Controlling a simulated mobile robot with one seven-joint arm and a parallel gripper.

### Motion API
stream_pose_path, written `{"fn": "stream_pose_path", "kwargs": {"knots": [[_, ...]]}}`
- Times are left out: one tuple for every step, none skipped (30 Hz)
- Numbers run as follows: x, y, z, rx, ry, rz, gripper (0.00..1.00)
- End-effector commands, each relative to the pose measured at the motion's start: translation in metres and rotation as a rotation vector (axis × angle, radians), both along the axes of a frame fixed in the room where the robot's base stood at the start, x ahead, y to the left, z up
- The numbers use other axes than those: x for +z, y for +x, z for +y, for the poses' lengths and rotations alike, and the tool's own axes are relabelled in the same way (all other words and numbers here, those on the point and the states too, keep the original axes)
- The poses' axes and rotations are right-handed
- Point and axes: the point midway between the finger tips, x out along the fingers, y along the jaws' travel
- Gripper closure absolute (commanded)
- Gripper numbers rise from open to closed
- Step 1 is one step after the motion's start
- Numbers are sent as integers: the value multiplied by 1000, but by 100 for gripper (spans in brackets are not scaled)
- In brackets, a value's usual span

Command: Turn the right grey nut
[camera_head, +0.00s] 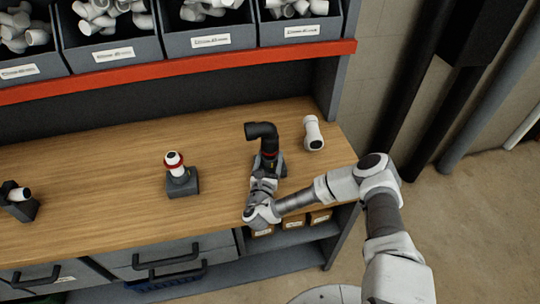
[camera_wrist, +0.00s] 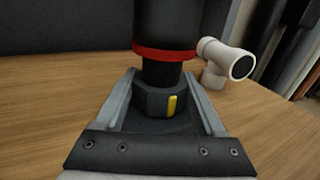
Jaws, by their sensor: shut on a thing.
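The right grey nut (camera_wrist: 153,103) is a dark faceted nut with a yellow mark on its right front side in the wrist view. It sits around the foot of an upright black pipe (camera_wrist: 165,25), below a red ring (camera_wrist: 165,54). In the head view the black pipe (camera_head: 262,131) bends to the left at its top. My gripper (camera_wrist: 160,80) is shut on the nut, one finger on each side. In the head view my gripper (camera_head: 268,165) reaches in from the front and hides most of the nut and its base.
A loose white pipe fitting (camera_head: 313,133) lies right of the black pipe. A grey stand (camera_head: 183,184) with a red-ringed white pipe is at mid-bench, another stand (camera_head: 22,208) at far left. A red-edged shelf (camera_head: 180,69) with bins of white fittings is behind. Wood between the stands is clear.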

Motion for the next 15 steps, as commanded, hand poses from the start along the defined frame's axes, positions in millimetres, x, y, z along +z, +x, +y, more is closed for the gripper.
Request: {"fn": "stream_pose_path", "kwargs": {"knots": [[2,1,0,-3,1,-6,84],[2,1,0,-3,1,-6,84],[2,2,0,-3,1,-7,84],[3,2,0,-3,1,-7,84],[3,2,-1,-3,1,-7,84],[3,2,-1,-3,1,-7,84],[3,2,-1,-3,1,-7,84],[3,2,-1,-3,1,-7,84],[3,2,-1,-3,1,-7,25],[3,2,-1,-2,1,-7,19],[3,2,-1,-2,1,-7,14],[3,2,-1,-2,1,-6,7],[2,1,0,-2,1,-6,1],[2,1,0,-2,1,-5,0],[2,1,0,-1,1,-5,0]]}}
